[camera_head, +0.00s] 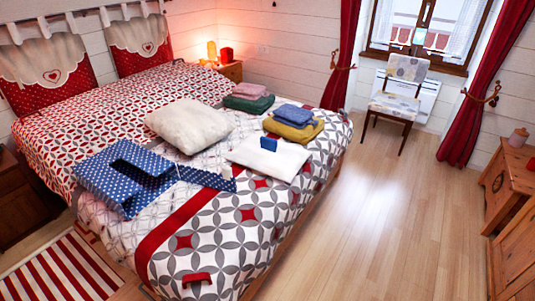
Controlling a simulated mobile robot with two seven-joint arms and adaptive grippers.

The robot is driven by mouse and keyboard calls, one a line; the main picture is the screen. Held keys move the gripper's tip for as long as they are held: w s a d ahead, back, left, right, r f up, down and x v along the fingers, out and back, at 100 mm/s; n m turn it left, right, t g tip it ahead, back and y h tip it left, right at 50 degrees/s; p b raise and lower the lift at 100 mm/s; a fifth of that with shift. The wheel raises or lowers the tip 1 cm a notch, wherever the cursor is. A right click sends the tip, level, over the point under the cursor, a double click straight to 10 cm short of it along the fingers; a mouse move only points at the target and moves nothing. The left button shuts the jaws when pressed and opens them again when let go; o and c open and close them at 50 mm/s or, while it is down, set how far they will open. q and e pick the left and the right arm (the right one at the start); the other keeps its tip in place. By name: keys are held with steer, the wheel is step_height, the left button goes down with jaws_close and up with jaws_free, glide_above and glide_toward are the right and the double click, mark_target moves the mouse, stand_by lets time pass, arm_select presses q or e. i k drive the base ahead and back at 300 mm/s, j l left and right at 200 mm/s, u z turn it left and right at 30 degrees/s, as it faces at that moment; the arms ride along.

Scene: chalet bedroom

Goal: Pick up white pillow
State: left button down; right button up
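The white pillow (188,125) lies flat on the bed, near the middle of the patterned bedspread (225,228). It looks plump and slightly wrinkled, and no gripper touches it. A blue cloth with white dots (105,183) lies just in front of it to the left, and a flat white item (262,160) lies to its right. Neither of my grippers shows in the head view.
Folded towels in pink and green (249,103) and in blue and yellow (293,130) sit on the bed's right side. A small red item (197,278) lies near the front edge. The wooden floor (390,215) right of the bed is clear. A chair (396,103) stands by the window.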

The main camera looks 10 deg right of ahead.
mark_target(279, 159)
steer(key=i+l, duration=1.4)
steer(key=i, duration=0.25)
